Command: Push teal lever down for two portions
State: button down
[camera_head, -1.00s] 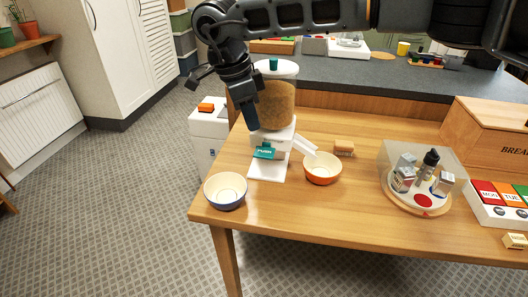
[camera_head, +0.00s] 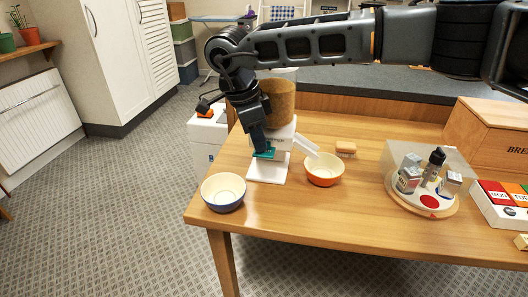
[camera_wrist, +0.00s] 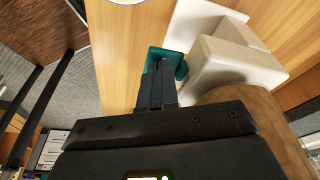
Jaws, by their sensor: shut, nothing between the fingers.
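The dispenser has a brown-filled hopper (camera_head: 281,103) on a white stand (camera_head: 268,170) with a chute to the right. Its teal lever (camera_head: 265,154) sticks out at the front; it also shows in the wrist view (camera_wrist: 171,57). My gripper (camera_head: 261,148) is shut and points down, its fingertips at the lever's top. In the wrist view the closed fingers (camera_wrist: 157,84) overlap the lever; they hide part of it, and whether they touch is hard to tell. An orange bowl (camera_head: 324,170) stands under the chute; its inside looks pale, and no food shows clearly.
A blue bowl (camera_head: 223,192) stands at the table's front left corner. A sponge-like block (camera_head: 345,148) lies behind the orange bowl. A round tray (camera_head: 428,203) with small bottles and a clear cover, and a bread box (camera_head: 490,138), are to the right.

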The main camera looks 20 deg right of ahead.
jog(key=shift+f+b, duration=0.55)
jog(key=shift+f, duration=0.4)
jog(key=shift+a+r, duration=0.1)
jog(key=a, duration=0.1)
jog(key=a+r, duration=0.1)
jog(key=shift+w+a+p, duration=0.25)
jog(key=shift+a+p, duration=0.1)
jog(key=v, duration=0.7)
jog(key=shift+a+r, duration=0.15)
jog(key=shift+r, duration=0.2)
